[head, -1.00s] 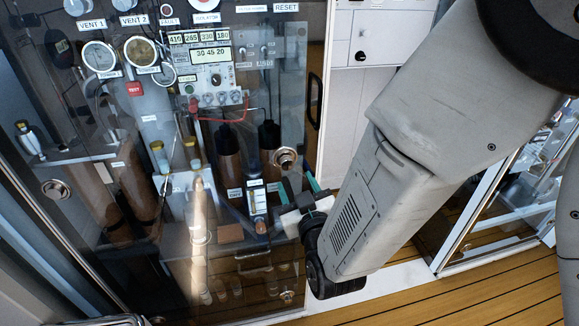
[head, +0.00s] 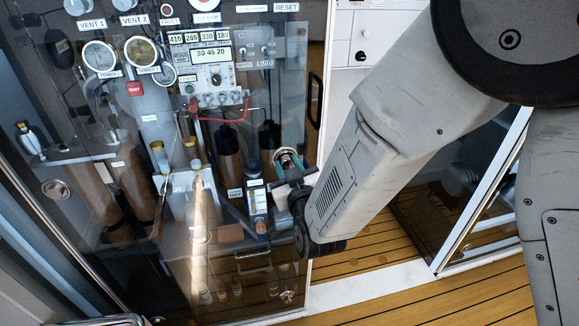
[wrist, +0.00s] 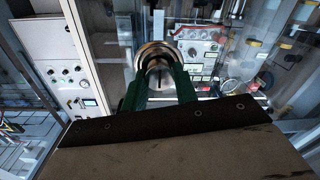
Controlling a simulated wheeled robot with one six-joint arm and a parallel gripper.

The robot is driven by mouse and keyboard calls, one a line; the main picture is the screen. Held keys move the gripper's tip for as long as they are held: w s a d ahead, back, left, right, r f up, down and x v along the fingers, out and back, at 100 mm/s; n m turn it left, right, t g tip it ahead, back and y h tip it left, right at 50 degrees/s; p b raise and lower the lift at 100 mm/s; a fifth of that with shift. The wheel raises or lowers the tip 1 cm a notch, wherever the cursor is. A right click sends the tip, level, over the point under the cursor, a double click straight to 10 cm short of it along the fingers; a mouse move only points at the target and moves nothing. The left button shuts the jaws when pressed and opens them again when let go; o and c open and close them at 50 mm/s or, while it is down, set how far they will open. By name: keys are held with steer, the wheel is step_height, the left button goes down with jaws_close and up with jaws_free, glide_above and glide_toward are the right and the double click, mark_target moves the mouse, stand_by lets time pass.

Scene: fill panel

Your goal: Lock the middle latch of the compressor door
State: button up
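The compressor door (head: 235,265) is a tall clear panel with instruments and brown cylinders behind it. Its middle latch (head: 289,157) is a round metal fitting near the door's right edge. The latch also shows in the wrist view as a shiny ring (wrist: 156,51) with a dark centre. My gripper (head: 293,174) is right at the latch, its green fingers pointing at it. In the wrist view the fingers (wrist: 160,75) stand apart, one on each side of the latch's lower part. The fingertips overlap the ring in view; contact is unclear.
Another round latch (head: 55,188) sits on the door's left side, and a lower one (head: 288,296) near the bottom right. Wooden floor (head: 420,270) lies to the right.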

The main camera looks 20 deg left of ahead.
steer(key=shift+n, duration=0.3)
steer(key=n, duration=0.3)
steer(key=shift+n, duration=0.4)
steer(key=n, duration=0.8)
steer(key=shift+n+h, duration=0.3)
steer(key=shift+f+n, duration=0.1)
steer(key=shift+n, duration=2.1)
steer(key=o, duration=1)
steer(key=shift+c, duration=0.2)
